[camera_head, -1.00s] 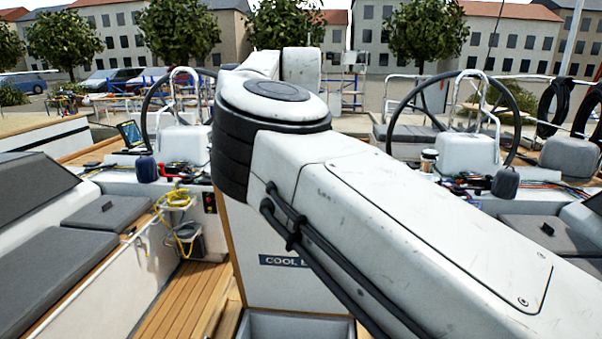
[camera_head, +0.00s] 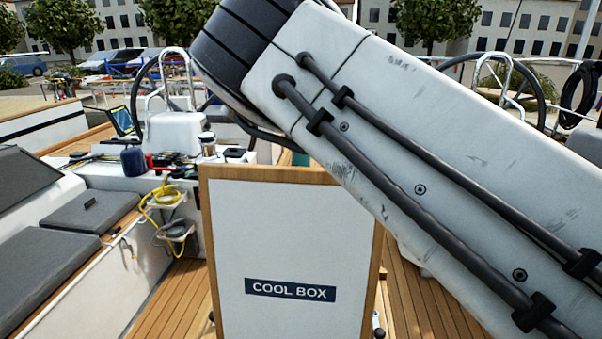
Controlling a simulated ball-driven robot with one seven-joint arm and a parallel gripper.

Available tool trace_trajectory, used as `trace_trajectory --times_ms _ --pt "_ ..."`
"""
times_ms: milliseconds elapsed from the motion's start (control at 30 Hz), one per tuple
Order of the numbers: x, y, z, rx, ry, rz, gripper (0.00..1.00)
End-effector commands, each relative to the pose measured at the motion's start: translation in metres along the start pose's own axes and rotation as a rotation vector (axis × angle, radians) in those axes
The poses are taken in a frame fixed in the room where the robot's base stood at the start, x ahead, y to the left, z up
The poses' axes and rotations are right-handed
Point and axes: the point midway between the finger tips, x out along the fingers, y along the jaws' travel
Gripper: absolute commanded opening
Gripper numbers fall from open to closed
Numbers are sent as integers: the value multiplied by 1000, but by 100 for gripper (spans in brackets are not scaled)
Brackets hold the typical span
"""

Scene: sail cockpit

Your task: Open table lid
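A white panel (camera_head: 285,235) with a wooden edge stands upright in the middle, with a dark label (camera_head: 290,290) reading COOL BOX. I cannot tell whether this panel is the raised table lid or a side of the table. Its lower end is cut off by the picture's bottom edge, and its upper right is covered by my arm. My gripper is not in view; only my pale arm link crosses from the top middle to the lower right.
Grey-cushioned benches (camera_head: 45,255) line the left side. Wooden deck (camera_head: 165,305) shows on both sides of the panel. A yellow rope (camera_head: 160,200) hangs at a white console (camera_head: 175,135) behind. Steering wheels stand behind at left (camera_head: 143,85) and right (camera_head: 541,100).

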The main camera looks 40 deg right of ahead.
Motion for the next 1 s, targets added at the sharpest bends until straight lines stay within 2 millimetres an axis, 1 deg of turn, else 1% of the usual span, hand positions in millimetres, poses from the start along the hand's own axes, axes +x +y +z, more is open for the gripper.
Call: trace_trajectory --times_ms 33,333,367,600,633,867,1000 --pt "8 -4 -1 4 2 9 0" --pt "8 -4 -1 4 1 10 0" --pt "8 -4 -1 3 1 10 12" --pt "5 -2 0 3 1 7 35" --pt "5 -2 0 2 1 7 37" --pt "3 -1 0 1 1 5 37" --pt "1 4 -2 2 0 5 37"
